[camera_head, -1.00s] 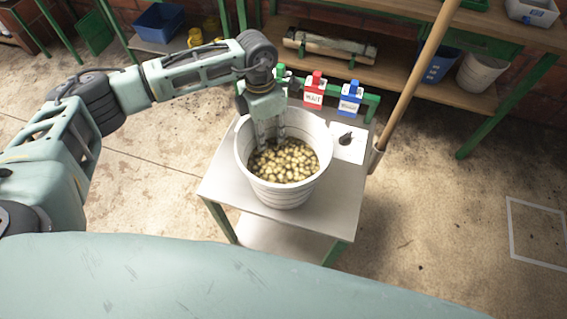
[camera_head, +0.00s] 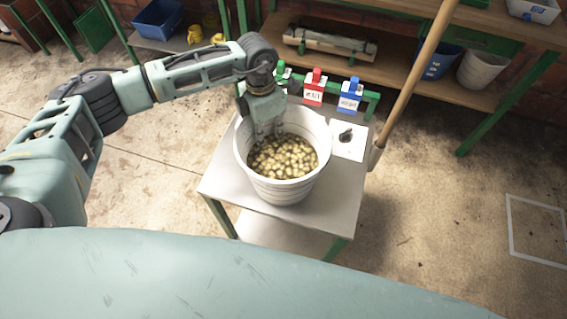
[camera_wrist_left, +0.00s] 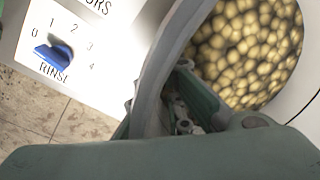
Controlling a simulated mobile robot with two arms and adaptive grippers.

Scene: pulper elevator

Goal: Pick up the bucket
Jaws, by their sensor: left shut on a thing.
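The white ribbed bucket (camera_head: 285,190), filled with pale yellow-brown beans or berries (camera_head: 283,158), is upright over the small grey-topped table (camera_head: 225,180). My left gripper (camera_head: 268,133) reaches down over its back-left rim and is shut on the bucket's wall. In the left wrist view the curved rim (camera_wrist_left: 163,75) passes between the gripper's fingers (camera_wrist_left: 185,112), with the contents (camera_wrist_left: 245,50) beside it. The fingertips are partly hidden. I cannot tell whether the bucket's base touches the table. My right gripper is not in view.
A wooden pole (camera_head: 415,75) leans at the right.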

